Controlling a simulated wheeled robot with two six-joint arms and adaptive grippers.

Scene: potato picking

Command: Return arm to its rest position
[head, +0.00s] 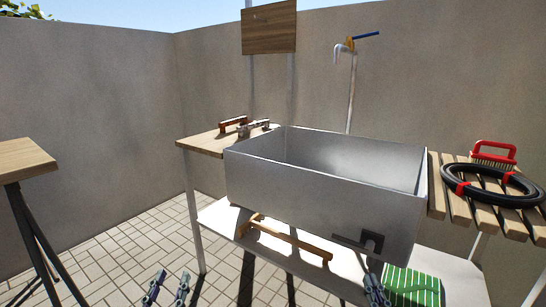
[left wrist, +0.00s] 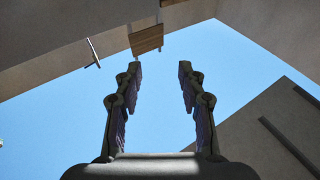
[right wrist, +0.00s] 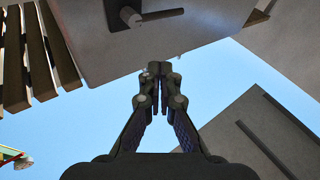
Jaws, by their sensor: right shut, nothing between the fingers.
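My left gripper (head: 168,288) shows at the bottom edge of the head view, low in front of the sink stand. In the left wrist view its two fingers (left wrist: 160,68) are spread wide with only sky and wall between them. My right gripper (head: 376,290) is at the bottom of the head view, in front of the sink's lower right part. In the right wrist view its fingertips (right wrist: 159,70) are together and hold nothing. Both grippers point upward, apart from any object. Most of both arms is out of view.
A grey metal sink (head: 310,190) stands in the middle, with a lower shelf (head: 219,215) under it. A slatted rack (head: 460,206) at right bears a black hose (head: 491,198) and a red brush (head: 494,152). A wooden table (head: 22,158) stands at left. Tiled floor between is clear.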

